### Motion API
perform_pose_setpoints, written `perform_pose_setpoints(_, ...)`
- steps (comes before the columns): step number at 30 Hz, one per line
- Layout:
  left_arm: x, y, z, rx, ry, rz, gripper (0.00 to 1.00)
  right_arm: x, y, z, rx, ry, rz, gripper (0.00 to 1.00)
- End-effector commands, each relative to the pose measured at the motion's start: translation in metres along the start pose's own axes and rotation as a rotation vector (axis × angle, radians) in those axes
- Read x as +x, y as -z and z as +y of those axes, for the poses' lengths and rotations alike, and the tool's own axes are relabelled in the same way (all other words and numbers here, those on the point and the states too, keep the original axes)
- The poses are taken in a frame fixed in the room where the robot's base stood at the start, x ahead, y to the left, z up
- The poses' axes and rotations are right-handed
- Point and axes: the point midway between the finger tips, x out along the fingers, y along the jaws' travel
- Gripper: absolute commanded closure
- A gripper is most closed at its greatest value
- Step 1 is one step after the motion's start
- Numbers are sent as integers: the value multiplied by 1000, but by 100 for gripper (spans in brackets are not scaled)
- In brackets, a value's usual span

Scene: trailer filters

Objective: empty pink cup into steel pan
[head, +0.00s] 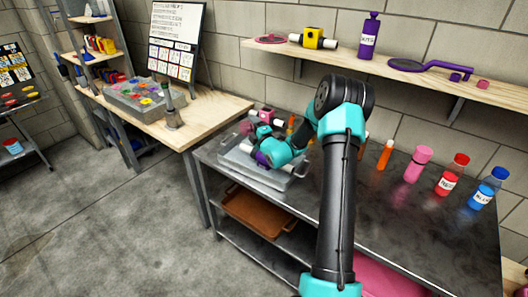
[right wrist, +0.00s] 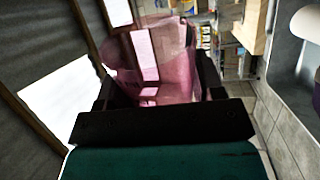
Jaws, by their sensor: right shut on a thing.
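My right gripper (right wrist: 158,96) is shut on a see-through pink cup (right wrist: 150,55), which sits between its two dark fingers in the right wrist view. The cup looks tilted in that view, and I cannot tell what is inside it. In the head view my right arm reaches over the steel pan (head: 243,174), a shallow grey tray at the left end of the dark metal table. My wrist covers part of the pan, and the cup is not clear there. My left gripper is not in view.
A pink block with white ends (head: 266,115) is behind the pan. An orange bottle (head: 385,155), a pink bottle (head: 417,164), a red bottle (head: 452,176) and a blue bottle (head: 485,193) stand on the right. A wall shelf (head: 360,62) runs above. An orange tray (head: 258,214) lies below.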

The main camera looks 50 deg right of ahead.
Motion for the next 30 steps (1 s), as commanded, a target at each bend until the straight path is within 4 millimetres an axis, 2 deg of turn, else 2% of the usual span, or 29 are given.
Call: perform_pose_setpoints(30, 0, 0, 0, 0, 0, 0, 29, -1, -5, -4, 111, 0, -20, 67)
